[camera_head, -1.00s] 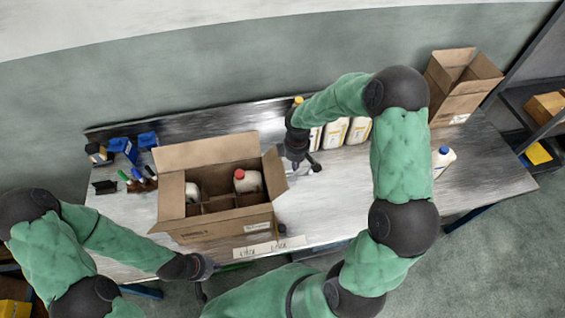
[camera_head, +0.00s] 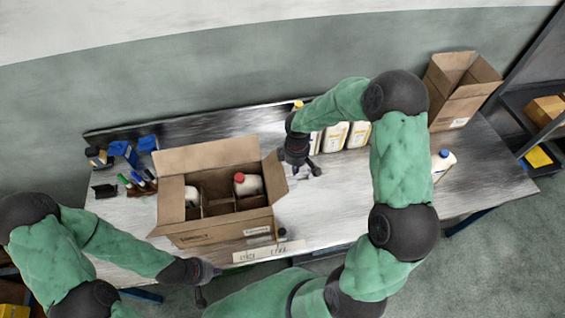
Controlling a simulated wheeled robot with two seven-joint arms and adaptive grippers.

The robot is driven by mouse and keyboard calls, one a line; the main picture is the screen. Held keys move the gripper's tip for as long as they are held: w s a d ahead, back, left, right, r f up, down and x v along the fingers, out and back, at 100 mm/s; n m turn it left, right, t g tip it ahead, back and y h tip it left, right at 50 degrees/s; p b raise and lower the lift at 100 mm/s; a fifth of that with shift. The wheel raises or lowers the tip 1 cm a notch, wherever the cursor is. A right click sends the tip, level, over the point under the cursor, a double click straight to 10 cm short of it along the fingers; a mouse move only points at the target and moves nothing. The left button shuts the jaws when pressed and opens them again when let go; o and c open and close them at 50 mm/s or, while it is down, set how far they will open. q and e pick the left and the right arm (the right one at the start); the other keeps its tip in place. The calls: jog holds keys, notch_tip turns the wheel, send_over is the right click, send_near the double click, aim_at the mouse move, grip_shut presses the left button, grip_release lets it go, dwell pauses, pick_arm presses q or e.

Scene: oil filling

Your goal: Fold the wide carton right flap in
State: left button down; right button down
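The wide carton (camera_head: 225,227) stands open on the left half of the table. Its right flap (camera_head: 275,174) sticks up and outward at the right edge. Its back flap (camera_head: 206,155) stands up behind, and its left flap (camera_head: 170,208) leans outward. Inside are dividers, a red-capped bottle (camera_head: 248,184) and a white bottle (camera_head: 191,196). My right gripper (camera_head: 309,171) is just right of the right flap, apart from it, with its fingers spread and nothing between them. My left gripper (camera_head: 207,282) is off the table's front edge, below the carton; its fingers are too small to read.
Several bottles (camera_head: 336,138) stand behind my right forearm. A tall open carton (camera_head: 456,104) is at the back right, with a blue-capped bottle (camera_head: 442,164) in front of it. Blue boxes and small tools (camera_head: 131,183) lie left of the carton. A label strip (camera_head: 268,252) is at the front edge.

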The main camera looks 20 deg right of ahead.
aim_at(270, 181)
jog(key=shift+a, duration=0.15)
jog(key=a, duration=0.3)
jog(key=a+b, duration=0.1)
jog(key=a, duration=0.1)
jog(key=w+a+b, duration=0.1)
jog(key=a, duration=0.2)
jog(key=shift+w+a+f, duration=0.1)
jog(key=shift+a+f, duration=0.1)
jog(key=shift+a, duration=0.15)
jog(key=w+a+b, duration=0.1)
jog(key=w+a, duration=0.2)
jog(key=a, duration=0.5)
jog(key=shift+r, duration=0.2)
jog(key=shift+f, duration=0.2)
notch_tip(270, 181, down, 3)
jog(key=b, duration=0.2)
jog(key=shift+r+b, duration=0.2)
jog(key=shift+b, duration=0.1)
